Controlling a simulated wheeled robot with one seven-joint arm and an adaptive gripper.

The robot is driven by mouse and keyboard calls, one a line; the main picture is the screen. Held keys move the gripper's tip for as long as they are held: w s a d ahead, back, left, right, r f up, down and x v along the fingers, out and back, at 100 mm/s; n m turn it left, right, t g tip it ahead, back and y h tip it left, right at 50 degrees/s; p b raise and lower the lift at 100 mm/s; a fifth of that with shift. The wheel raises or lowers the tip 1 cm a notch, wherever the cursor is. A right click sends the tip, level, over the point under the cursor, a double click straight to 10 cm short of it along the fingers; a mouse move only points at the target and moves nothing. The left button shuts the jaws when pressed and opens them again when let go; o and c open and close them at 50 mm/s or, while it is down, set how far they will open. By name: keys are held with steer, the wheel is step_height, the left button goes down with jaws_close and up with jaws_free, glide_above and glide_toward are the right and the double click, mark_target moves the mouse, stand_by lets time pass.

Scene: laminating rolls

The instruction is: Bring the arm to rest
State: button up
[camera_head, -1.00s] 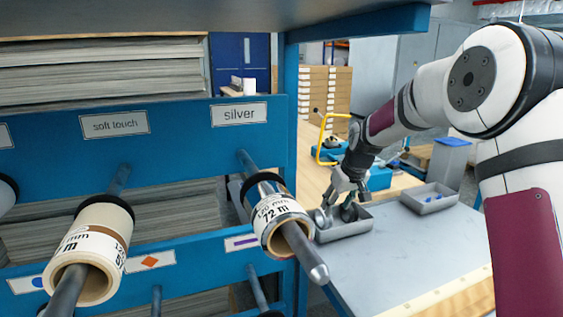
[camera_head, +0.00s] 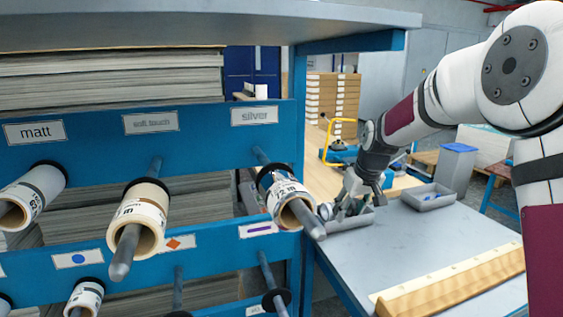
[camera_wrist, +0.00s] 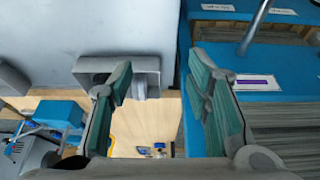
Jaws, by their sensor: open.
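My gripper (camera_head: 345,208) hangs at the end of my arm, to the right of the blue roll rack (camera_head: 90,125). In the head view it overlaps a small grey tray (camera_head: 352,222) on the grey table (camera_head: 425,245). In the wrist view my gripper (camera_wrist: 160,75) has its two green-padded fingers wide apart, with nothing between them. A grey tray (camera_wrist: 118,64) shows behind the left finger, and the rack (camera_wrist: 275,110) is beyond the right finger. How high the fingers are above the tray I cannot tell.
Rolls hang on rack pegs: silver (camera_head: 284,198), soft touch (camera_head: 138,215) and matt (camera_head: 36,190). The peg ends stick out left of my gripper. A second grey tray (camera_head: 430,198) and a wooden strip (camera_head: 455,280) lie on the table. The table's middle is clear.

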steer(key=s+r+m+h+p, duration=0.1)
steer(key=s+r+p, duration=0.1)
steer(key=s+r, duration=0.65)
steer(key=s+r+p, duration=0.2)
steer(key=s+r, duration=0.4)
steer(key=s, duration=0.6)
steer(key=s+r+m+p, duration=0.1)
steer(key=s+p, duration=0.3)
steer(key=s, duration=2.2)
steer(key=shift+d+r+m, duration=0.3)
steer(key=shift+d+m, duration=0.15)
steer(key=shift+m, duration=0.25)
